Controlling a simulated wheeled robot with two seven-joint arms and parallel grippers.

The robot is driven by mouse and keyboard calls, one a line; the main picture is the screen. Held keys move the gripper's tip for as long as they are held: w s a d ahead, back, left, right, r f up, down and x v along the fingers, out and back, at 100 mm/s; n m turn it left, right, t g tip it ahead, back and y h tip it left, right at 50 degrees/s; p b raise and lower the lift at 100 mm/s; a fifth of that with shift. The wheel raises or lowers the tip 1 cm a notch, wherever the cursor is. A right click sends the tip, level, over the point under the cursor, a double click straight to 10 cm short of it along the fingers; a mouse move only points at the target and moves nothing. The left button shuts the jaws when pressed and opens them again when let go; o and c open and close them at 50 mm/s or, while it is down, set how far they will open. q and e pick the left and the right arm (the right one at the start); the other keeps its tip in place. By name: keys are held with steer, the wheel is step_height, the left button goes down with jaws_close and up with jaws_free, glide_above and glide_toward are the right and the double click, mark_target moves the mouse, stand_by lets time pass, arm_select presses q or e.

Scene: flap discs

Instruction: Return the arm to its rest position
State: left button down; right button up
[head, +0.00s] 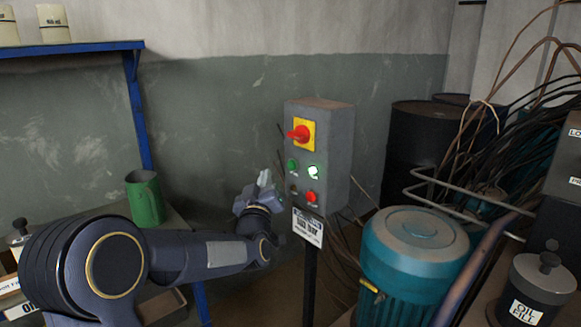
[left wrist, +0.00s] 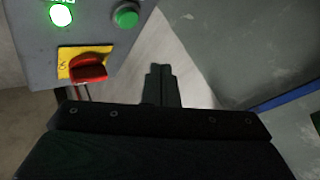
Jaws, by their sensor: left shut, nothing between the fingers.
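My left arm reaches in from the left in the head view, and its gripper (head: 264,180) is beside the left face of a grey control box (head: 334,150) on a post. The gripper is shut and empty, apart from the buttons as far as I can tell. In the left wrist view the shut fingers (left wrist: 160,84) point past the box (left wrist: 88,22). The box carries a red rotary switch (head: 299,134) on a yellow plate, a green button (head: 292,164), a lit green lamp (head: 313,171) and a red button (head: 312,196). My right gripper is not in view.
A teal motor (head: 412,262), dark drums (head: 420,150) and loose cables (head: 500,140) crowd the right. The wall space left of the box is open.

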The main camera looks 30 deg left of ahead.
arm_select(q)
steer(key=s+d+f+m+g+h, duration=0.35)
steer(key=s+d+f+g, duration=0.2)
steer(key=s, duration=0.65)
steer(key=s+d+f+m+g+h, duration=0.2)
steer(key=s+d+f+g+h, duration=0.35)
steer(key=s, duration=0.55)
steer(key=s+d+f+m+g+h, duration=0.25)
steer(key=s+d+f, duration=0.4)
steer(key=s, duration=0.55)
step_height(320, 180, up, 24)
steer(key=p, duration=2.4)
steer(key=shift+s+a+f+g+p, duration=0.15)
steer(key=shift+s+a+g+p, duration=0.05)
steer(key=shift+a+g+p, duration=0.25)
steer(key=shift+w+d, duration=0.1)
steer(key=shift+d, duration=0.05)
